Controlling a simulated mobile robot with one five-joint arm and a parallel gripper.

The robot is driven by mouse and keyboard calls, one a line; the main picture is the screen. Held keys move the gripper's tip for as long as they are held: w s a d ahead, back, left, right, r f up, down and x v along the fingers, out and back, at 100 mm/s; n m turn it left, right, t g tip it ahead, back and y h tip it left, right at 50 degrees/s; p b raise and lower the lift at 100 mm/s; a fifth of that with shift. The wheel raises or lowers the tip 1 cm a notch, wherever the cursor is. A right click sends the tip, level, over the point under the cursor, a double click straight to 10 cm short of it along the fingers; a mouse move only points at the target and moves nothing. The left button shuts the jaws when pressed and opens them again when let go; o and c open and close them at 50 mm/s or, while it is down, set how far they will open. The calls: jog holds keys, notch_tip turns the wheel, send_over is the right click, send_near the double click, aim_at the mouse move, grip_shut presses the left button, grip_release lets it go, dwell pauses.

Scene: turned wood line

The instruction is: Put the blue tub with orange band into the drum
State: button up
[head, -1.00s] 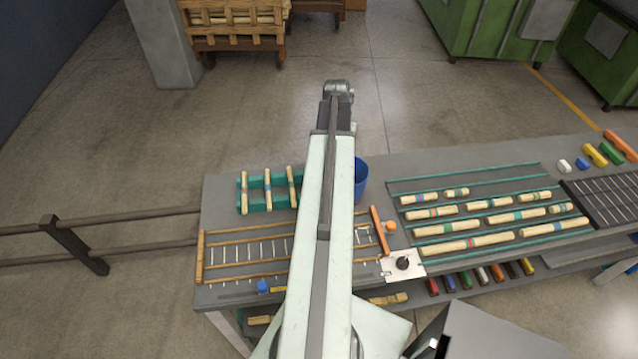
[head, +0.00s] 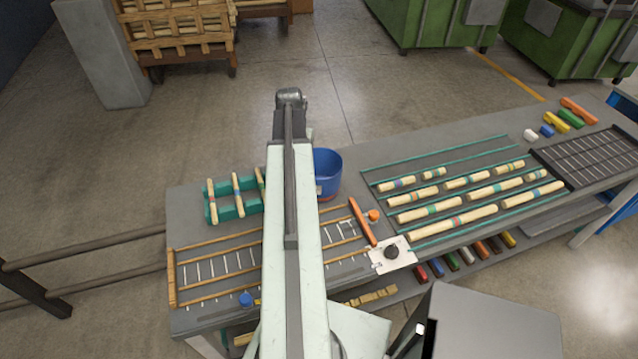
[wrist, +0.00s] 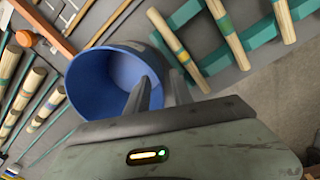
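The blue tub (head: 328,165) stands upright on the workbench just right of my arm in the head view. A bit of orange-red shows low on it. In the wrist view the tub (wrist: 90,82) has its open mouth toward the camera. My gripper (wrist: 160,88) is at its rim, with one finger over the mouth and the other outside the wall. I cannot tell whether the fingers press on the wall. My arm hides most of the gripper in the head view. I see nothing that I can name as the drum.
A teal rack (head: 225,212) with wood spindles sits left of the tub. Rows of turned wood (head: 465,195) fill the right bench. Open floor lies behind; green bins (head: 430,25) stand at the back right.

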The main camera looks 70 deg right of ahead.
notch_tip(320, 180, down, 5)
jog(key=b, duration=0.3)
jog(key=shift+d+r+b, duration=0.1)
jog(key=shift+r+b, duration=0.05)
jog(key=shift+b, duration=0.2)
jog(key=shift+s+r, duration=0.1)
jog(key=shift+r, duration=0.1)
jog(key=shift+c, duration=0.3)
grip_shut()
dwell(0.4)
